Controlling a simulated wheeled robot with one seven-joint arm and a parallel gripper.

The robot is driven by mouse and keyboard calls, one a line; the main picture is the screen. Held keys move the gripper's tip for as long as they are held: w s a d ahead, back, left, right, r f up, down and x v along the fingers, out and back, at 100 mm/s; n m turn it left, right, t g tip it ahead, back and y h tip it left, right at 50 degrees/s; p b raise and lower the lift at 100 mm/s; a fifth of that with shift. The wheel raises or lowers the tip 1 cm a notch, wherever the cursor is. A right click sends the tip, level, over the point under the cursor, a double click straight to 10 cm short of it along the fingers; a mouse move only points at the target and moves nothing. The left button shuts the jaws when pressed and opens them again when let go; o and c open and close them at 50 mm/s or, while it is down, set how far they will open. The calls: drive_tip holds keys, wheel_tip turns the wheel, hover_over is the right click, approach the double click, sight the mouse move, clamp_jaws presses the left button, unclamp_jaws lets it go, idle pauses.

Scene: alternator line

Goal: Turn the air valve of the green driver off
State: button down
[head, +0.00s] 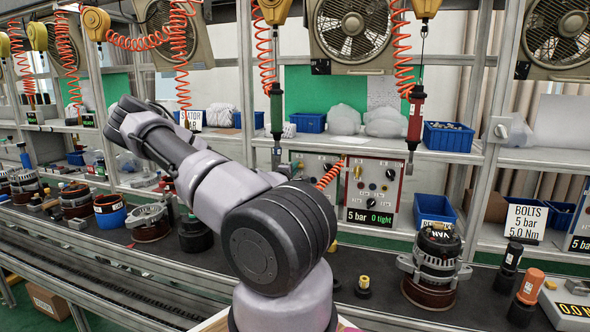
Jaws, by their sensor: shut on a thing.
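The green driver (276,112) hangs upright at the centre, on an orange coiled hose below a yellow balancer. It hangs in front of the shelf, just above my arm in the picture. I cannot pick out its air valve. A control panel (376,178) with knobs and a display reading "5 bar 0 tight" stands behind and to the right. My arm crosses the middle of the picture and reaches up to the left. Its far end is hidden behind its own links, so my gripper and whatever it holds are not visible.
A red driver (416,115) hangs to the right of the green one. An alternator (437,250) stands on the dark bench at right, near a black tool (509,268) and an orange-topped one (527,290). Blue bins (447,137) line the shelf. More alternator parts crowd the left bench.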

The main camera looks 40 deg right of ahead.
idle(0.3)
drive_tip(key=c, duration=0.9)
unclamp_jaws()
drive_tip(key=shift+a, duration=0.1)
drive_tip(key=v, duration=1)
drive_tip(key=shift+s+a, duration=0.2)
drive_tip(key=shift+a, duration=0.1)
